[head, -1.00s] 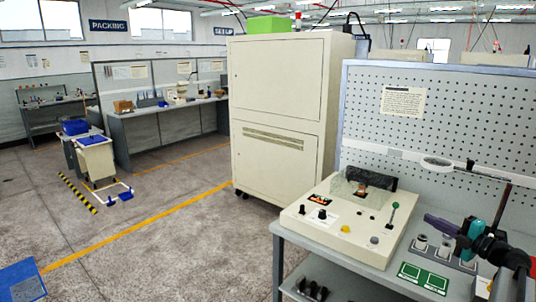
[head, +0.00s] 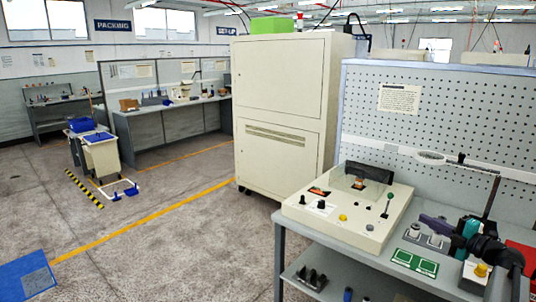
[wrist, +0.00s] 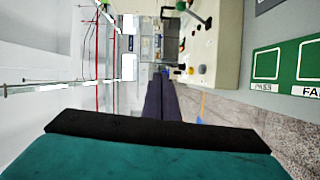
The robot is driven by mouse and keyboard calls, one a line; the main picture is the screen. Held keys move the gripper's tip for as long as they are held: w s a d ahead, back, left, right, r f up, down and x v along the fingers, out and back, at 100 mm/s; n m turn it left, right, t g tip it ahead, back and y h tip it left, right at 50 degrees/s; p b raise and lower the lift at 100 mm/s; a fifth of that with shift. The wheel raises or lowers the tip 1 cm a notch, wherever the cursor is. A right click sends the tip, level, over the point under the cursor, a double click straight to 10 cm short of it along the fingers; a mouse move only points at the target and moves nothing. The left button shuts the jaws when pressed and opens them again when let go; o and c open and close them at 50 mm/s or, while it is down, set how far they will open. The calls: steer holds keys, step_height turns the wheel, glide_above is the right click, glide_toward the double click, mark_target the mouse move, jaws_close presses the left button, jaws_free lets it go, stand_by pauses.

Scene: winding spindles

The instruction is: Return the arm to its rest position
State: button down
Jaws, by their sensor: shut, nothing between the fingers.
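My gripper (head: 426,220) is at the right in the head view, with purple fingers and a teal body on a black wrist. The fingers are together and empty, held over the workbench and pointing left toward the winding machine (head: 345,215). In the wrist view my gripper (wrist: 160,80) shows as a purple strip pointing away, its fingers side by side. The teal body and a black band fill the bottom of that view. The green pads (head: 414,262) lie on the bench in front of the gripper; they also show at the right of the wrist view (wrist: 288,63).
Small grey posts (head: 415,231) stand close to the fingers. A yellow knob (head: 481,270) and red item (head: 522,258) are at the far right. Open floor (head: 170,230) lies left of the bench.

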steer(key=w+a+f+m+g+y, duration=0.1)
steer(key=w+a+f+y, duration=0.15)
steer(key=a+f, duration=0.95)
steer(key=w+a+f+m+g+y, duration=0.1)
steer(key=w+a+f, duration=0.2)
steer(key=a+f, duration=0.8)
steer(key=s+a+f+m+t+h+b, duration=0.1)
steer(key=s+a+f+m+t+h, duration=0.1)
steer(key=a+f+m+h, duration=0.85)
steer(key=s+f+m+g+h, duration=0.3)
steer(key=s+f+m+g, duration=0.45)
steer(key=s+f, duration=1.55)
steer(key=s+f+m+g, duration=0.1)
steer(key=s+f+g, duration=0.25)
steer(key=s, duration=0.35)
steer(key=s+f+g, duration=0.2)
steer(key=s+g, duration=0.2)
steer(key=s, duration=0.3)
steer(key=s+a+r+g, duration=0.1)
steer(key=s+a+g, duration=0.1)
steer(key=s, duration=0.4)
steer(key=s+a+r+m+g+y, duration=0.1)
steer(key=s+r+g, duration=0.1)
steer(key=s+g, duration=0.2)
steer(key=s, duration=0.3)
steer(key=shift+a+m, duration=0.3)
steer(key=shift+a, duration=0.1)
